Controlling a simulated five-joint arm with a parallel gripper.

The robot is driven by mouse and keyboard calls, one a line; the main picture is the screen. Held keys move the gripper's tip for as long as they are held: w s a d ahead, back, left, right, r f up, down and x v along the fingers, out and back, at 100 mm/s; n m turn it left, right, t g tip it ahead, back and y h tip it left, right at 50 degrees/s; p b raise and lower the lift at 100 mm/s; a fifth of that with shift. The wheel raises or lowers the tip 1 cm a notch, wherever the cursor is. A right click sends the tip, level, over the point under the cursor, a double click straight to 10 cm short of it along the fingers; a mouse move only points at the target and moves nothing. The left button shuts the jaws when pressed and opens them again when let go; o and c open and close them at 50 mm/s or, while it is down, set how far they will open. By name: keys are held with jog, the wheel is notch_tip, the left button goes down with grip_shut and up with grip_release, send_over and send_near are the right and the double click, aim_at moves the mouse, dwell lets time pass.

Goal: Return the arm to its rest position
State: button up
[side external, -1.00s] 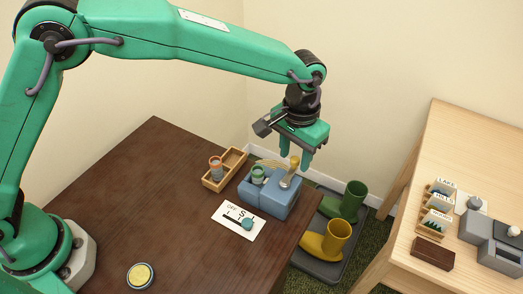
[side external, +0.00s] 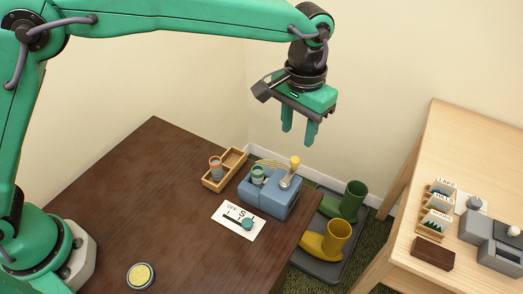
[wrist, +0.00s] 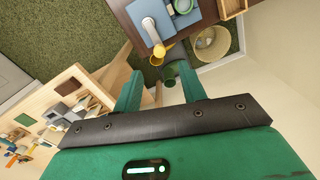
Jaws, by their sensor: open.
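My gripper (side external: 299,134) is green, with two fingers pointing down. It hangs in the air well above the right end of the dark table, open and empty. In the wrist view its two fingers (wrist: 160,92) stand apart with nothing between them. Below it in the side view is a blue-grey device (side external: 268,196) with a yellow-topped lever (side external: 292,172) and a green ring-shaped piece (side external: 258,174). My gripper touches none of these.
A wooden tray (side external: 238,158) with an orange-and-grey piece (side external: 215,166), a white card with a slider (side external: 231,222) and a yellow round button (side external: 140,276) are on the dark table (side external: 130,190). Boots (side external: 333,238) stand on a floor tray. A light wooden table (side external: 450,135) is at right.

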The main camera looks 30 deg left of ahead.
jog(key=shift+r, duration=0.1)
jog(key=s+a+r+t, duration=0.1)
jog(key=s+a+r, duration=0.15)
jog(key=a, duration=0.45)
jog(key=s+a+r+n+t, duration=0.1)
jog(key=a+r, duration=0.3)
jog(key=a, duration=0.2)
jog(key=s+a+r, duration=0.2)
jog(key=a+r, duration=0.1)
jog(key=a, duration=0.4)
jog(key=s+a+f+n+t, duration=0.1)
jog(key=s+a+f+t, duration=0.2)
jog(key=s+a, duration=1)
jog(key=shift+s+a+n+t, duration=0.2)
jog(key=shift+s+n+t, duration=0.15)
jog(key=shift+s, duration=0.85)
